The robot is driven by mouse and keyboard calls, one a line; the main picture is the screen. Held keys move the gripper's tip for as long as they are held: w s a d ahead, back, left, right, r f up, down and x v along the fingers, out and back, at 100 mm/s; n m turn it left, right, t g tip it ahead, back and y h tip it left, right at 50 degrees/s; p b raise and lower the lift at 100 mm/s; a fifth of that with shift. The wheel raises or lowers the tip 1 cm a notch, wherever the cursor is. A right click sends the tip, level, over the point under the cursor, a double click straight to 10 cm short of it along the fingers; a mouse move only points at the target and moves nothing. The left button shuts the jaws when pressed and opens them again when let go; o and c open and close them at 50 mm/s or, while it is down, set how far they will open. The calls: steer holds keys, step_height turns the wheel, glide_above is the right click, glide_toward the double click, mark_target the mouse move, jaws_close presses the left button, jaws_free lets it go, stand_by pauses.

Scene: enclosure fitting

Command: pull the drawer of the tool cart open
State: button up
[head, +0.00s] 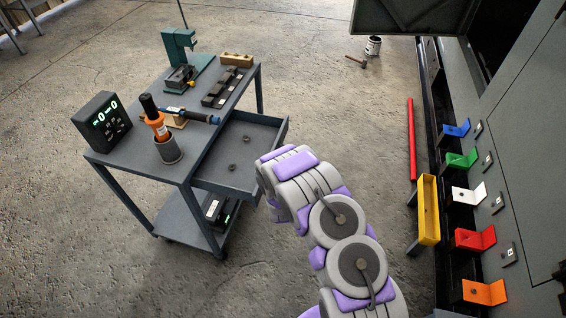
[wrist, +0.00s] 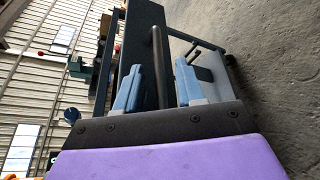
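The grey tool cart (head: 150,140) stands at the left in the head view. Its drawer (head: 264,136) is pulled out toward the right, with its inside showing and small dark round parts lying in it. In the wrist view the dark drawer front (wrist: 146,22) rises ahead, with a dark bar handle (wrist: 158,62) in front of it. My gripper (wrist: 160,80) has its two blue-padded fingers apart, one on either side of the handle. I cannot tell whether a finger touches it. In the head view my arm hides the fingers and handle.
On the cart top stand a digital display box (head: 102,122), an orange-handled tool in a grey cup (head: 169,150) and a green press (head: 183,48). A yellow bin (head: 428,210) and coloured brackets line the right side.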

steer(key=p+v, duration=0.3)
steer(key=v, duration=1.3)
steer(key=shift+d, duration=0.55)
steer(key=shift+a, duration=0.1)
steer(key=s+d+r+m+g, duration=0.1)
steer(key=s+r+m+g, duration=0.2)
steer(key=r+m+g, duration=0.35)
steer(key=s+d+r+m+g, duration=0.1)
steer(key=s+r+m+g, duration=0.2)
steer(key=r+m, duration=0.6)
steer(key=s+d+r+m+g, duration=0.2)
steer(key=s+r, duration=0.3)
steer(key=s, duration=0.5)
steer(key=s+d+r+m+g, duration=0.2)
steer(key=s+r, duration=0.4)
steer(key=s, duration=0.4)
steer(key=s+d+r+m+g, duration=0.3)
steer(key=s+r+m+g, duration=0.1)
steer(key=s, duration=0.6)
step_height(320, 180, up, 2)
steer(key=shift+s+r+m, duration=0.1)
steer(key=shift+s+m, duration=0.3)
steer(key=shift+m, duration=0.05)
